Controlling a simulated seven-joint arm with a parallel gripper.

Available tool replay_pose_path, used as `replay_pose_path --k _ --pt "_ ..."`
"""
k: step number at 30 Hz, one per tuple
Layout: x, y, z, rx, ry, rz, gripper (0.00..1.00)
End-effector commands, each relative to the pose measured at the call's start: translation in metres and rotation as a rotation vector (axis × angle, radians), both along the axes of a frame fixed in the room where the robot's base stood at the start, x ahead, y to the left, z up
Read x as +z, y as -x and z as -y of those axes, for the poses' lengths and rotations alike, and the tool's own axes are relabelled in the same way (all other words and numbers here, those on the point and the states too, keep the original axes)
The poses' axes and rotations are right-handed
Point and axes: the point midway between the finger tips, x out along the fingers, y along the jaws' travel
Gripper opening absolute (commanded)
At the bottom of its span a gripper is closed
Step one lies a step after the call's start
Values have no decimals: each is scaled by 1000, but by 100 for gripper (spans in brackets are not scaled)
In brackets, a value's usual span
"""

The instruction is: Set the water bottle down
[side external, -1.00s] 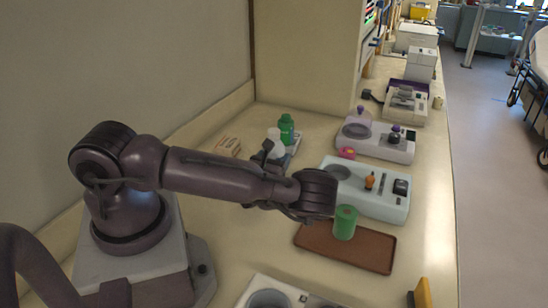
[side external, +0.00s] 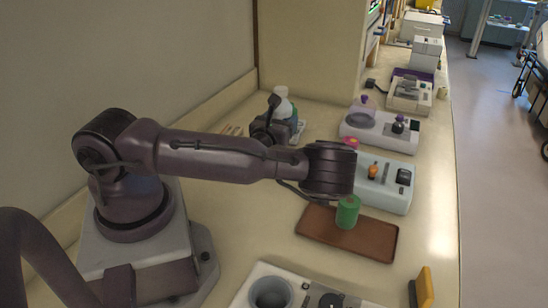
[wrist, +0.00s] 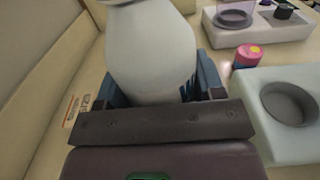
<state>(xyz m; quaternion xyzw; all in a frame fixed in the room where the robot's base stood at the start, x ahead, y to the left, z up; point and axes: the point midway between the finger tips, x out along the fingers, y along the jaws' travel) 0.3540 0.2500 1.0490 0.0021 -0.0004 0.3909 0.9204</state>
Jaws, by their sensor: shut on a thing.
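The white bottle (side external: 282,104) stands upright in my gripper (side external: 276,124), beyond my arm in the side view. In the wrist view the same pale bottle (wrist: 152,52) fills the middle, between the dark blue fingers of my gripper (wrist: 155,88). The fingers are shut on its body. Its base is hidden, so I cannot tell how far it is from the counter.
A pale blue-green device (side external: 392,198) stands behind the tray, and a white one (side external: 362,134) farther back. A pink round item (wrist: 248,56) is right of the bottle in the wrist view. A white unit with wells (side external: 240,297) is at the front. A wall borders the left.

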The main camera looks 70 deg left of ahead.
Motion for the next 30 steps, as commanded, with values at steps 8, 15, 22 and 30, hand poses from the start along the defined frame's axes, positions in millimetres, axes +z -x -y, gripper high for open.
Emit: replay_pose_path --k 8,15,22,30 --pt "-23 33 80 59 11 2 30" --pt "-15 70 117 127 3 -1 30" --pt "-37 76 114 143 -1 -4 30" --pt "-69 75 114 141 -1 -2 30"
